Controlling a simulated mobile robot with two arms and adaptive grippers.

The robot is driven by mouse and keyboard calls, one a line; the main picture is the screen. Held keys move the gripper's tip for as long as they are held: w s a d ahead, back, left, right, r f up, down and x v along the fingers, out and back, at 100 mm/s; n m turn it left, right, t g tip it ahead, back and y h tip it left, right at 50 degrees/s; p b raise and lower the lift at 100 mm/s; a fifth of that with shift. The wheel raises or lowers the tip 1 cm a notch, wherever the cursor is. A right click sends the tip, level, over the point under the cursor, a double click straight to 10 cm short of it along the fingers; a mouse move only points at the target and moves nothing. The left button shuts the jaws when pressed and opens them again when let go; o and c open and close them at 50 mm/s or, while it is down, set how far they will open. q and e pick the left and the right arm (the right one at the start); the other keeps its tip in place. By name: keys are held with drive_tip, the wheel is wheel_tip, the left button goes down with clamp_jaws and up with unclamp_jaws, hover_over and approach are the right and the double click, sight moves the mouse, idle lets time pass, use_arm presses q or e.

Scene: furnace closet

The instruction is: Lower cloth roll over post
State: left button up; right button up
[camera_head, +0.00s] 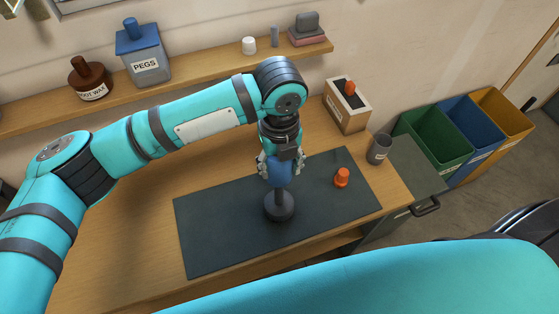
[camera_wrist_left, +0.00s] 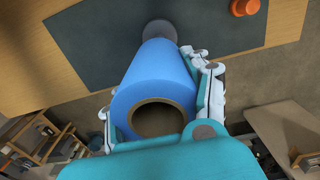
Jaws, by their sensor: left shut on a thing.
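My left gripper (camera_head: 280,166) is shut on the blue cloth roll (camera_head: 279,174), seen above the dark post (camera_head: 279,207) on the mat. The post's round base and a short length of its stem show below the roll. I cannot tell whether the post's top is inside the roll. In the left wrist view the gripper (camera_wrist_left: 163,112) has its fingers on either side of the roll (camera_wrist_left: 155,80). The roll's hollow brown core faces the camera, and the post's grey base (camera_wrist_left: 159,30) shows beyond its far end. My right gripper is out of view.
An orange peg-like piece (camera_head: 342,178) stands on the dark mat (camera_head: 215,240), right of the post. Bins (camera_head: 436,137) stand beyond. The mat's left part is clear.

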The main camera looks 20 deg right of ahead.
sight(279, 173)
use_arm(q)
drive_tip(key=shift+f+b, duration=0.8)
drive_tip(key=shift+f, duration=0.9)
drive_tip(key=shift+f+b, duration=1.05)
drive_tip(key=shift+f, duration=1.15)
drive_tip(key=shift+f+b, duration=1.3)
drive_tip(key=shift+f, duration=1.3)
drive_tip(key=shift+r, duration=0.15)
drive_tip(key=shift+r+p, duration=5.1)
drive_tip(key=shift+r, duration=0.4)
drive_tip(key=shift+r+p, duration=0.85)
drive_tip(key=shift+r, duration=0.5)
